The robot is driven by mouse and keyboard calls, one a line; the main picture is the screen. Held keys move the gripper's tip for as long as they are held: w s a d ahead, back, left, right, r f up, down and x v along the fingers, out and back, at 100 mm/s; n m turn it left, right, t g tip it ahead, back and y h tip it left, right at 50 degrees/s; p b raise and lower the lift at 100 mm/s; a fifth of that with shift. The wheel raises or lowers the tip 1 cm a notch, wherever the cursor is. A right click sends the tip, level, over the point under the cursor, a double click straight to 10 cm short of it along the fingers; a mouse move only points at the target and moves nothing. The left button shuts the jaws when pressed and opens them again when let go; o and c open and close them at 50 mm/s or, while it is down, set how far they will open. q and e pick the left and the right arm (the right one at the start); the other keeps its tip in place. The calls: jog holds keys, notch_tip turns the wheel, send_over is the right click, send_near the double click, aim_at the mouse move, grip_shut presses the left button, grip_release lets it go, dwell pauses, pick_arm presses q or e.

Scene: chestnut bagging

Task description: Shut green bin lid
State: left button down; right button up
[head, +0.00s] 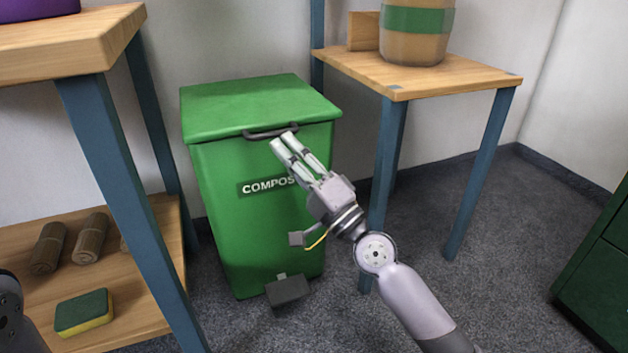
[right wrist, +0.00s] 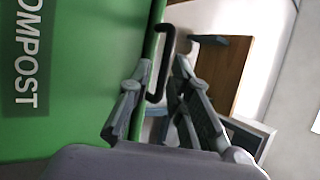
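The green compost bin (head: 235,225) stands between two wooden tables. Its green lid (head: 258,102) lies flat over the top and looks shut. A dark handle (head: 258,133) sits at the lid's front edge. My right gripper (head: 283,139) is at the right end of this handle, in front of the bin. In the right wrist view, the bin (right wrist: 75,80) fills the left side. The handle (right wrist: 169,35) reaches between the tips of my spread right fingers (right wrist: 163,65); I cannot tell whether they touch it. My left gripper is not in view.
A wooden table (head: 465,78) with a green-banded barrel (head: 415,35) stands close right of the bin. A shelf table (head: 65,52) stands left, with a sponge (head: 84,313) low down. A pedal (head: 287,290) juts from the bin's base.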

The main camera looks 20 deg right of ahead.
jog(key=v, duration=0.8)
jog(key=shift+d, duration=0.15)
jog(key=shift+s, duration=0.1)
